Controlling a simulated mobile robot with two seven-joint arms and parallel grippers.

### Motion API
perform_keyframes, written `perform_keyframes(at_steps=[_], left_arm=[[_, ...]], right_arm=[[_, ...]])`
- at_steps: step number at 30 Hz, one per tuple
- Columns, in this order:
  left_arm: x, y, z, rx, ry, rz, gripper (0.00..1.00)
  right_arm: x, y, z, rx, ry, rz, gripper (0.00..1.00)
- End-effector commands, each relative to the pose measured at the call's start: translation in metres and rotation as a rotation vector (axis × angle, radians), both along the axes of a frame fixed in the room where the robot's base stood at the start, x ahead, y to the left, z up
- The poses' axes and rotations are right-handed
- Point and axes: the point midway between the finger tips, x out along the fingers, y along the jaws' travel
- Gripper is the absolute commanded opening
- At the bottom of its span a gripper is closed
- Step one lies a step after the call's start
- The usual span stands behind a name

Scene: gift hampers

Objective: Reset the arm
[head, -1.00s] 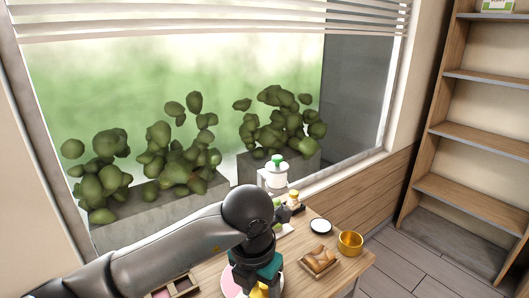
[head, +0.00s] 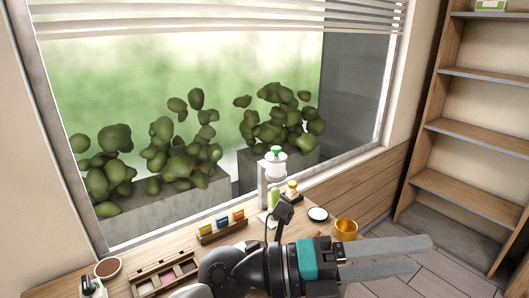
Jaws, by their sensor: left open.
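My left arm comes in from the bottom of the head view and bends to the right. My left gripper (head: 402,257) is open, with its two grey fingers pointing right past the table's right edge. Nothing is between the fingers. The gripper and its teal-banded wrist hide part of the table's front right. My right gripper is not in view.
A window stands behind; shelves (head: 470,180) stand right.

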Motion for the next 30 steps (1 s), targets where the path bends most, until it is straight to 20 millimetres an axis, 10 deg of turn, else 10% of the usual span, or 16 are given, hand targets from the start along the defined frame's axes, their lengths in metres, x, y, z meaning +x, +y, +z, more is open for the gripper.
perform_keyframes(at_steps=[6, 13, 22, 30], left_arm=[[0.051, 0.058, 0.056, -0.438, 0.293, 0.282, 0.62], [0.113, 0.153, 0.037, -0.756, 0.657, 0.655, 0.62], [0.127, 0.267, -0.093, -0.917, 1.220, 1.194, 0.62], [0.043, 0.317, -0.226, -0.776, 1.763, 1.620, 0.62]], right_arm=[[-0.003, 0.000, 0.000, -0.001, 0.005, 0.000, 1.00], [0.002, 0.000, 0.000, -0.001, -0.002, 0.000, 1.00], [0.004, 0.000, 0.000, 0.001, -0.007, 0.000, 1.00], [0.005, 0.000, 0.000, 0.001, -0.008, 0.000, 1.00]])
